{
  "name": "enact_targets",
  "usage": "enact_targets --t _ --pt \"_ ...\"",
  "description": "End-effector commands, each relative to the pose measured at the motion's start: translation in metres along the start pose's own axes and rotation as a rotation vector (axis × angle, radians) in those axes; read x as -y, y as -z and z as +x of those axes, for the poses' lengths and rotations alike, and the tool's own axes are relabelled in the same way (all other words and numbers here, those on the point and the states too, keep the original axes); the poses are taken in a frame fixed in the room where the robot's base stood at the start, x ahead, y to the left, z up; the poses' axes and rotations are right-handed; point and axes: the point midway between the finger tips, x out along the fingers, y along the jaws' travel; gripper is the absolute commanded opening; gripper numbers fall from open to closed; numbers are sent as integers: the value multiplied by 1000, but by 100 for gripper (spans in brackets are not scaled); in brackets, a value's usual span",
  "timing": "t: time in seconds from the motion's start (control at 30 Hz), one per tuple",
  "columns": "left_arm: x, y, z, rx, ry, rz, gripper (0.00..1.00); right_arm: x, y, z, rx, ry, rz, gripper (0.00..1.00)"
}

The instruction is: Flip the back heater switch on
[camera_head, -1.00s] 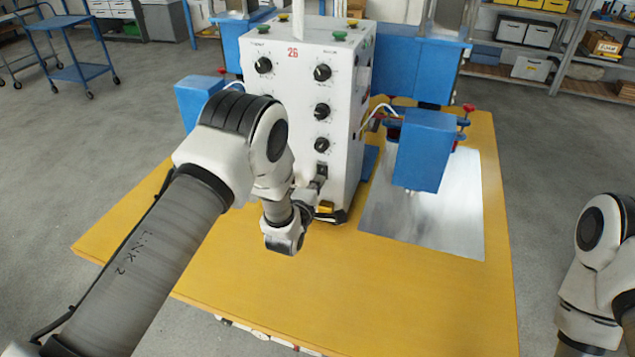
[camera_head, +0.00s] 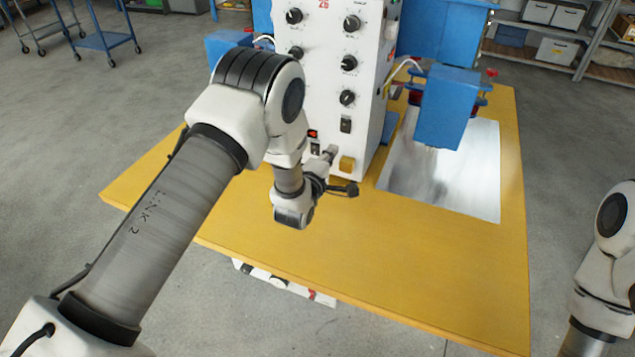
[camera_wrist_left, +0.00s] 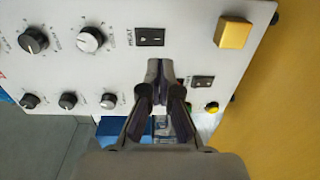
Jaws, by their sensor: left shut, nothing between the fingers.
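The white control box (camera_head: 325,75) stands on the yellow table. A dark rocker switch (camera_head: 346,124) is on its right column below the knobs, seen in the left wrist view as a dark two-part switch (camera_wrist_left: 150,37). A second dark switch (camera_wrist_left: 202,82) sits lower and further left on the panel. I cannot read which one is the back heater switch. My left gripper (camera_head: 331,152) is in front of the lower panel. In the left wrist view its fingers (camera_wrist_left: 160,70) are shut and empty, between the two switches in the picture. Contact with the panel cannot be told. My right gripper is out of frame.
A square yellow button (camera_head: 347,163) is near the panel's bottom, with a small round yellow one (camera_wrist_left: 212,107) beside the lower switch. Several black knobs (camera_head: 347,98) are above. A blue press head (camera_head: 450,110) stands to the right over a metal plate (camera_head: 465,175). The front tabletop is clear.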

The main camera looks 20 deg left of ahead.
Motion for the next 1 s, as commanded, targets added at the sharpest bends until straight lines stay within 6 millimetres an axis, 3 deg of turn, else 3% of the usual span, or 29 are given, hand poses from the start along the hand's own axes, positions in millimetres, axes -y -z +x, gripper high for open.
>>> enact_targets --t 0.2,0.4,1.0 --pt "13 0 -46 -1 5 0 0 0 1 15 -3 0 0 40" --pt "15 0 -71 -1 1 -1 0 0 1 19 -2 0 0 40" --pt "14 0 -74 -1 1 -1 0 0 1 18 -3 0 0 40"
